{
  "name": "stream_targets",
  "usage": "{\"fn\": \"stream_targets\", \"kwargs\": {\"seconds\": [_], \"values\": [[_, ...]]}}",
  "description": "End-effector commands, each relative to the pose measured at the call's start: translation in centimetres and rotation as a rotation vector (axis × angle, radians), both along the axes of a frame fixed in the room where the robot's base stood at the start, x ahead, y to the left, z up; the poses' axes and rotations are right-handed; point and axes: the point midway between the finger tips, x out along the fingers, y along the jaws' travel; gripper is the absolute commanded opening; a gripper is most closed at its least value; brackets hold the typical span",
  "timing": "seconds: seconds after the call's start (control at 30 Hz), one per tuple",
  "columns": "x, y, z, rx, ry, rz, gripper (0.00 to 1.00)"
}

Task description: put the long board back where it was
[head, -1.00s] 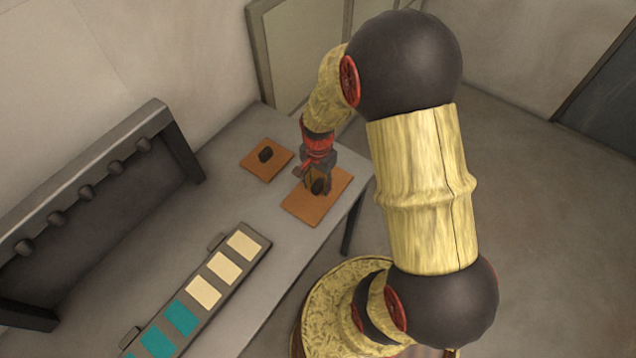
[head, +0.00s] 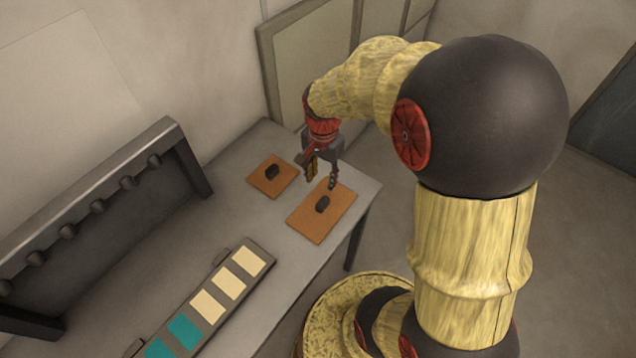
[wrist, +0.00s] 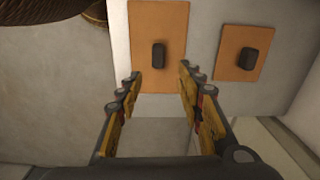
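The longer orange-brown board (head: 337,218) lies flat on the table near its right edge, with a dark handle (head: 322,204) on top. My gripper (head: 322,179) hangs above and behind the longer board. In the wrist view its fingers (wrist: 159,76) are apart with nothing between them.
A long grey strip (head: 254,249) with cream and teal squares lies at the front of the grey table (head: 216,231). A dark rack (head: 88,187) with a row of knobs stands along the left. Panels (head: 312,62) lean by the wall behind. Bare tabletop separates these things.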

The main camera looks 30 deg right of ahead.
Motion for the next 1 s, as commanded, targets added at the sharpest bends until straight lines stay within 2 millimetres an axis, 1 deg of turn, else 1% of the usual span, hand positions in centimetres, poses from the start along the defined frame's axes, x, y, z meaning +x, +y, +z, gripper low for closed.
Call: {"fn": "stream_targets", "kwargs": {"seconds": [0.03, 0.07, 0.1, 0.17, 0.2, 0.27, 0.3, 0.4, 0.5, 0.63, 0.73, 1.0], "values": [[0.0, 0.8, 2.0, -0.011, -0.032, 0.059, 0.37], [-0.2, 1.3, 3.3, -0.019, -0.054, 0.108, 0.37], [-0.5, 2.2, 5.2, -0.031, -0.084, 0.183, 0.37], [-1.5, 3.7, 8.3, -0.056, -0.134, 0.314, 0.37], [-2.4, 4.8, 10.2, -0.074, -0.168, 0.408, 0.37], [-3.9, 6.3, 12.8, -0.107, -0.220, 0.548, 0.37], [-5.0, 7.3, 14.3, -0.129, -0.251, 0.637, 0.37], [-7.8, 9.2, 17.1, -0.186, -0.320, 0.836, 0.37], [-10.0, 10.4, 18.7, -0.236, -0.371, 0.988, 0.37], [-11.7, 11.2, 19.5, -0.278, -0.405, 1.100, 0.37], [-12.1, 11.3, 19.7, -0.289, -0.413, 1.131, 0.37], [-12.1, 11.3, 19.7, -0.289, -0.412, 1.133, 0.37]]}}
